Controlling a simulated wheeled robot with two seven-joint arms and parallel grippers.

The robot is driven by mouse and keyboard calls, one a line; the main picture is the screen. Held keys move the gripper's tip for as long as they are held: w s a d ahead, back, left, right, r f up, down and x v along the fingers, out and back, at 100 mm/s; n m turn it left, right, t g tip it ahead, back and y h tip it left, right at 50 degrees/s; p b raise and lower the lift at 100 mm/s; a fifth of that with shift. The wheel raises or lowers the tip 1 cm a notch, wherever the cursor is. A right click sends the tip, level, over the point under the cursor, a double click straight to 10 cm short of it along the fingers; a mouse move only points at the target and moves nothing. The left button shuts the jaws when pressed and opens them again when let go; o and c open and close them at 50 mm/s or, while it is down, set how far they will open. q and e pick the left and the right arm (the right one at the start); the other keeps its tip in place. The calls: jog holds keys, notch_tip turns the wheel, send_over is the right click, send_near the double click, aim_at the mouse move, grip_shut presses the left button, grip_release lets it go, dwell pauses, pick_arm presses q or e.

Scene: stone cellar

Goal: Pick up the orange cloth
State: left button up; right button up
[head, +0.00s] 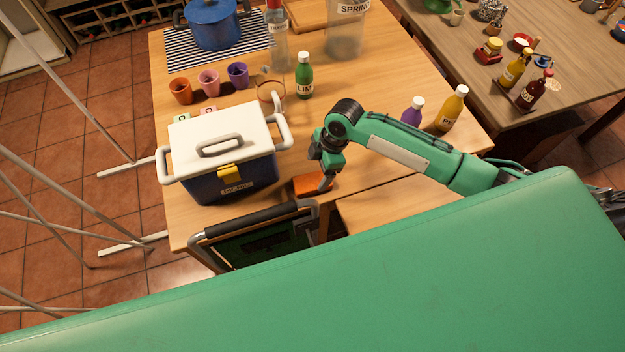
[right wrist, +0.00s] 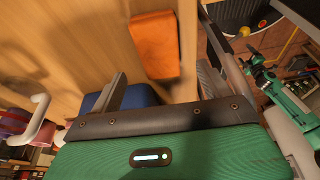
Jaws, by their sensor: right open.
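The orange cloth (head: 307,186) lies folded on the wooden table, just right of the cooler near the table's front edge. It shows in the right wrist view (right wrist: 155,45) as a small orange rectangle on the wood. My right gripper (head: 323,182) is above and beside the cloth, hiding part of its right side in the head view. In the right wrist view its two fingers (right wrist: 160,82) stand wide apart with nothing between them, and the cloth lies beyond them. I do not make out my left gripper.
A blue cooler with a white lid (head: 212,130) stands left of the cloth. A green bottle (head: 304,76), purple bottle (head: 412,112) and yellow bottle (head: 452,108) stand farther back. Wood right of the cooler is mostly clear.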

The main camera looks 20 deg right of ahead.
aim_at(312, 181)
jog(key=shift+a+f+p, duration=0.2)
jog(key=shift+f+p, duration=0.25)
jog(key=shift+f, duration=0.1)
jog(key=p+x, duration=0.1)
jog(key=x, duration=0.2)
jog(key=shift+d+f, duration=0.15)
jog(key=shift+f, duration=0.35)
pick_arm(q)
jog(key=shift+w+d+r, duration=0.1)
jog(key=shift+d+r, duration=0.05)
jog(key=shift+r, duration=0.45)
jog(key=shift+w+d+r, duration=0.1)
jog(key=shift+d+r, duration=0.05)
jog(key=shift+r, duration=0.4)
pick_arm(e)
jog(key=shift+f, duration=0.1)
jog(key=c, duration=1.1)
